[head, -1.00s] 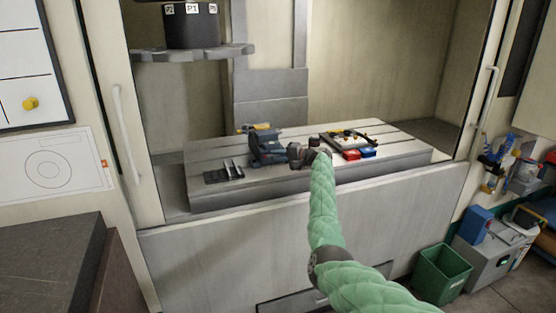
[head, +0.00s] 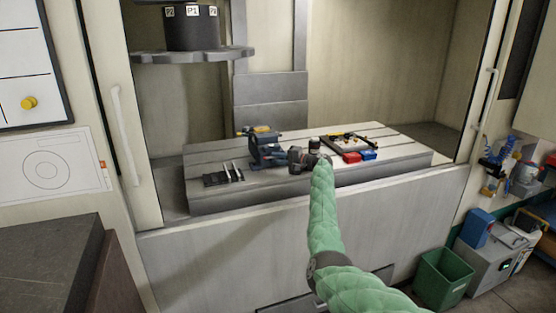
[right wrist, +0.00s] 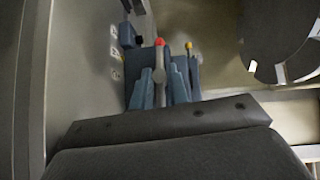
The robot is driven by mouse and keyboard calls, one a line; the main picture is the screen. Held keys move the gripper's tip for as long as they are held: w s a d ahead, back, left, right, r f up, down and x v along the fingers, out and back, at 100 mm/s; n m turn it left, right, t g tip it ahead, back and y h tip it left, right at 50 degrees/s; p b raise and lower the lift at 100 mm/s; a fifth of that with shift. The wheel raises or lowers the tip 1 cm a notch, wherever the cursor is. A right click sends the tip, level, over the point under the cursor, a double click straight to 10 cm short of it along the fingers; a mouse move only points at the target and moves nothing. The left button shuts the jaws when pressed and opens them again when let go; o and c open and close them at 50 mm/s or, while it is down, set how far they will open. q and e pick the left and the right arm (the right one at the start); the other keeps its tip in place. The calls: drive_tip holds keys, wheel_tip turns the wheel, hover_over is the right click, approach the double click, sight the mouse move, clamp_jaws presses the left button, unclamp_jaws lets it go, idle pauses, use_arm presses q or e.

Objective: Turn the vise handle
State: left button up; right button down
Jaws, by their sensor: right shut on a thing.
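The blue vise (head: 264,153) sits on the grey slotted machine bed, left of my right gripper (head: 286,157). In the right wrist view, the vise handle (right wrist: 160,58) shows as a grey bar with a red knob at its end. My right gripper's fingers are on either side of the bar in that view, and it is shut on the handle. The exact contact is small and partly hidden by my gripper body. The left gripper is not in view.
The machine bed (head: 215,202) also bears a black rack (head: 213,180) with silver tools, a red block (head: 352,157), a blue block (head: 369,154) and a tool tray (head: 334,148). A round tool carousel (head: 190,57) hangs above left. A green bin (head: 443,277) stands at lower right.

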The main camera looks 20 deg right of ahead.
drive_tip(key=c, duration=1.4)
unclamp_jaws()
drive_tip(key=shift+f, duration=0.1)
drive_tip(key=shift+o, duration=0.2)
